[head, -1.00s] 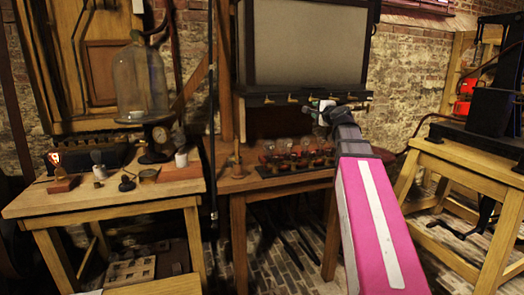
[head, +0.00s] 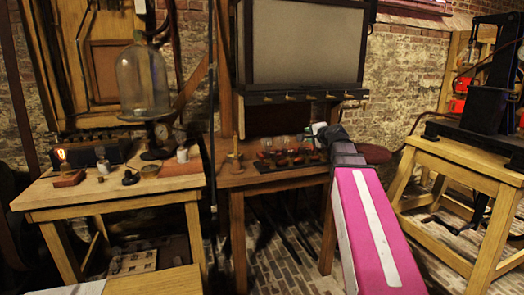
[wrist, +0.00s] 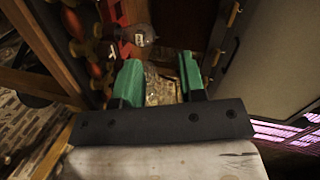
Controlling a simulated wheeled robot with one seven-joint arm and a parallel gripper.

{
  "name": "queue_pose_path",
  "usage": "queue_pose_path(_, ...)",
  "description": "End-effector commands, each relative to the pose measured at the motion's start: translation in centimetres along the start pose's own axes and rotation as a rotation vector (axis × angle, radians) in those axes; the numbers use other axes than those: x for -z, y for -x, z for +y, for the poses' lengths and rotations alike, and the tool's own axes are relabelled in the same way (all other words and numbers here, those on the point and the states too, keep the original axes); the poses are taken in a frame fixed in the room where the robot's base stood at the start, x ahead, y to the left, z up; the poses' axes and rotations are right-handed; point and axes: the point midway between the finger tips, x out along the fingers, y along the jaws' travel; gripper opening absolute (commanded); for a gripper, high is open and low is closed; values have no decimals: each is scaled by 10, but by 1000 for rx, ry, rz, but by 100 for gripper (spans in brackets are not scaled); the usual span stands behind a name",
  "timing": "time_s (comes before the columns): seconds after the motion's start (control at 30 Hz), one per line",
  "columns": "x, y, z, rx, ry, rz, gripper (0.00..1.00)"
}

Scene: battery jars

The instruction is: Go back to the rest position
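My gripper (wrist: 160,82) shows in the wrist view with its two green fingers apart and nothing held between them. In the head view my pink and white arm reaches forward from the lower right, and the gripper (head: 318,129) is at its far end, small and partly hidden by my wrist. It is in front of the dark cabinet with the grey panel, above the right part of the middle table (head: 228,178). The row of glass jars with red parts (head: 285,155) stands on that table, just left of and below the gripper. A glass bulb (wrist: 142,36) shows beyond the fingers in the wrist view.
The grey panel cabinet (head: 303,45) stands close behind the gripper. A left wooden table (head: 110,195) holds a glass bell jar (head: 143,80), a lit bulb (head: 62,157) and small items. A right wooden table (head: 455,160) carries black equipment. Brick floor shows between the tables.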

Motion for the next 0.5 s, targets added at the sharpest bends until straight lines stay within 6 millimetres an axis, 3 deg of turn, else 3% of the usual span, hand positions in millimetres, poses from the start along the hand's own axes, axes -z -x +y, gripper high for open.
queue_pose_path(0.17, -31, -7, 66, -146, 120, -73, 37)
queue_pose_path(0.27, -54, -8, 116, -258, 213, -138, 37)
queue_pose_path(0.5, -105, 9, 233, -525, 434, -326, 37)
